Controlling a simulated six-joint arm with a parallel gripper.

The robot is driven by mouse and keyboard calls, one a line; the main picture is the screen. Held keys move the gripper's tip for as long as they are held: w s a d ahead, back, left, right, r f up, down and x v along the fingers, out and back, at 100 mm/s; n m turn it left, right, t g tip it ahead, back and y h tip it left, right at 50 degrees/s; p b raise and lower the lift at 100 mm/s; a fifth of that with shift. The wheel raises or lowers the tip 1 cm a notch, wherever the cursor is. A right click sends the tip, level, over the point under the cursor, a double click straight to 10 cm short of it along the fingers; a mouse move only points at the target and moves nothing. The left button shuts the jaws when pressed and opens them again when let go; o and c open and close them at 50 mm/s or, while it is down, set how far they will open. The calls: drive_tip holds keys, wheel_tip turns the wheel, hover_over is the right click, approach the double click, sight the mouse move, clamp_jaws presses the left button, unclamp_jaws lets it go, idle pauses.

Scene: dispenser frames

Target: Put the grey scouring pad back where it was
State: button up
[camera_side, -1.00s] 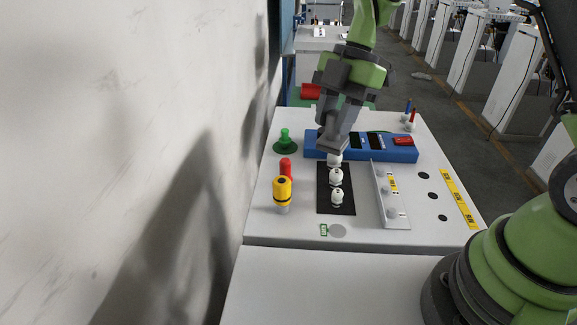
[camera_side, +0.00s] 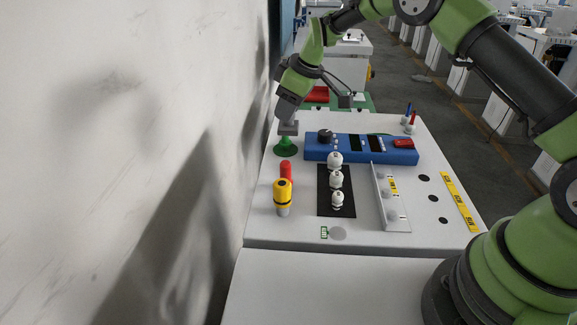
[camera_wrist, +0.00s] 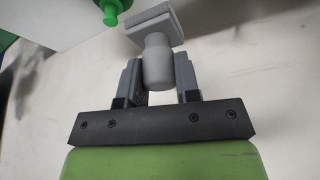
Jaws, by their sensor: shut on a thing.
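The grey scouring pad (camera_wrist: 152,24) is a square grey block on a grey round handle. In the wrist view my gripper (camera_wrist: 157,68) is shut on the handle, one finger on each side, and the pad points away from the jaws. In the side view my gripper (camera_side: 288,113) is at the back left of the white table, with the grey pad (camera_side: 288,128) below it. The pad is just above or behind the green knob (camera_side: 285,146); I cannot tell whether they touch. The green knob also shows at the top of the wrist view (camera_wrist: 110,10).
A blue box (camera_side: 345,154) with a black knob lies right of the gripper. Several white rounded pieces (camera_side: 336,180) stand on a black mat (camera_side: 326,205). A yellow-and-black cylinder (camera_side: 282,192) and a red one (camera_side: 286,168) stand at left. A grey disc (camera_side: 338,233) lies near the front.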

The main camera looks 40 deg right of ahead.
wheel_tip(320, 180, down, 10)
drive_tip(key=shift+f, duration=0.15)
idle(0.3)
drive_tip(key=shift+f, duration=0.2)
drive_tip(key=o, duration=1)
drive_tip(key=shift+c, duration=0.2)
drive_tip(key=shift+r, duration=0.15)
